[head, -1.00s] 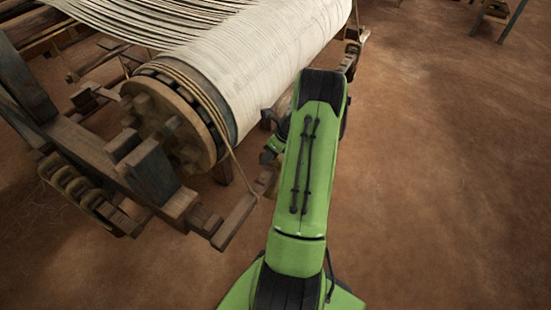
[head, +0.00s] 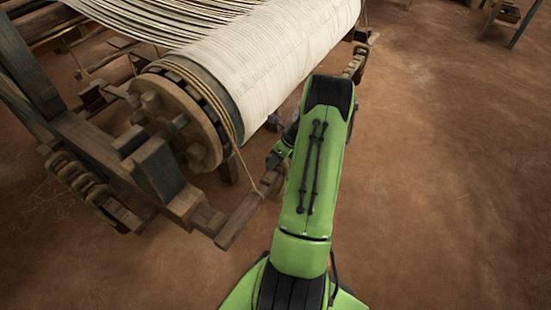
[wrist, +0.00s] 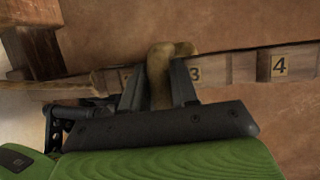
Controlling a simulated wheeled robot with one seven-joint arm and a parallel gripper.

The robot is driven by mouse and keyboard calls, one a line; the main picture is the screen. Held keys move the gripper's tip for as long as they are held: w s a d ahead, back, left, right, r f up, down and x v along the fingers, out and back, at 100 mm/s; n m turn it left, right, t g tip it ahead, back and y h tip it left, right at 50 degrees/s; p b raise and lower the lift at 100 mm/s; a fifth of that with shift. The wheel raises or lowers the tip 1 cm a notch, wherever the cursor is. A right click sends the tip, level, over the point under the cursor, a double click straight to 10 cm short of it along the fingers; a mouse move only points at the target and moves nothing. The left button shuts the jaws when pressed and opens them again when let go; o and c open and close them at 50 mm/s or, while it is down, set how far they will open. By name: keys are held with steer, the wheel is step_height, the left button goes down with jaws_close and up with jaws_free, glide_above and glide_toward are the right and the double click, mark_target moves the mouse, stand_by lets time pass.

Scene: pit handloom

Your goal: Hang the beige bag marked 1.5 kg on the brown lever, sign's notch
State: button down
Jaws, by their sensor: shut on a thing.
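In the wrist view my gripper (wrist: 157,88) is shut on a beige-tan thing (wrist: 160,62), likely the hanger or top of the beige bag. No 1.5 kg mark shows, and the rest of the bag is hidden. A brown wooden lever (wrist: 236,68) runs across behind the fingers, with number plates 3 (wrist: 195,73) and 4 (wrist: 279,66). Another plate left of the held thing is mostly covered. The held thing overlaps the lever in the picture; I cannot tell whether they touch. The sign and its notch are not clear. In the head view my arm hides the held thing.
The loom's large cloth roller (head: 255,60) and its toothed wooden wheel (head: 180,120) stand left of my arm. A wooden bar (head: 240,215) with a cord juts out near the arm. Wooden frame posts (head: 30,75) stand farther left. The earth floor (head: 440,180) at right is clear.

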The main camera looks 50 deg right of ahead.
steer(key=c, duration=0.8)
jaws_free()
steer(key=shift+f, duration=0.1)
steer(key=shift+s, duration=0.1)
steer(key=p+v, duration=0.6)
steer(key=v, duration=0.9)
steer(key=shift+r, duration=0.4)
